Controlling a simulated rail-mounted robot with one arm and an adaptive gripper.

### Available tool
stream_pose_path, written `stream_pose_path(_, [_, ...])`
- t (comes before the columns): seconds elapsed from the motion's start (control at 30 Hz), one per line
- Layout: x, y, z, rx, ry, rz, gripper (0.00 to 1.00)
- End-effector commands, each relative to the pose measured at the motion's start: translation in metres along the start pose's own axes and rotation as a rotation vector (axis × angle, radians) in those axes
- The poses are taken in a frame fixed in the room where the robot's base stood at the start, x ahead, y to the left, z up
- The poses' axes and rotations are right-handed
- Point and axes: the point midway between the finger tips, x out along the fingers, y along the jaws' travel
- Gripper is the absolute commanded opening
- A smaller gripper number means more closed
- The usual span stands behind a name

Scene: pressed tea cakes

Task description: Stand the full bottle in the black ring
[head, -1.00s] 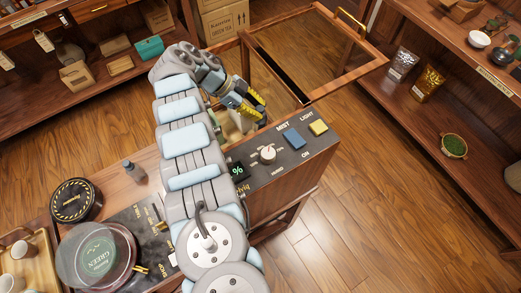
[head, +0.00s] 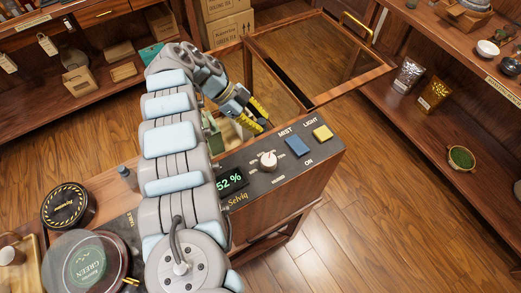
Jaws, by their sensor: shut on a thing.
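My gripper (head: 255,113) has yellow-edged fingers and reaches down into the open top of the wooden cabinet (head: 285,205). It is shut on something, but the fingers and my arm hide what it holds. Pale green and beige surfaces (head: 213,130) show below and left of the fingers; I cannot tell what they are. A small grey bottle (head: 128,177) with a dark cap stands on the counter left of my arm, partly behind it; I cannot tell whether it is full. No black ring can be made out; much of the cabinet's inside is hidden.
The glass lid (head: 315,60) stands open behind the cabinet. Its front panel has a 52 % display (head: 230,183), a knob (head: 267,161), a blue switch (head: 297,146) and a yellow switch (head: 322,132). A black round tin (head: 68,205) and a green-labelled round container (head: 90,265) stand at left.

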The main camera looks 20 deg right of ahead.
Motion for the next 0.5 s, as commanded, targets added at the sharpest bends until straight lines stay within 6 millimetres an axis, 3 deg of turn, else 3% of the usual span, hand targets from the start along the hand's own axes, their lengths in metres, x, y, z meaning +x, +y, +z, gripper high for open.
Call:
stream_pose_path(0.17, [0.026, 0.0, 0.022, -0.002, 0.004, 0.002, 0.0])
stream_pose_path(0.5, [0.043, 0.0, 0.041, 0.0, 0.002, 0.001, 0.0])
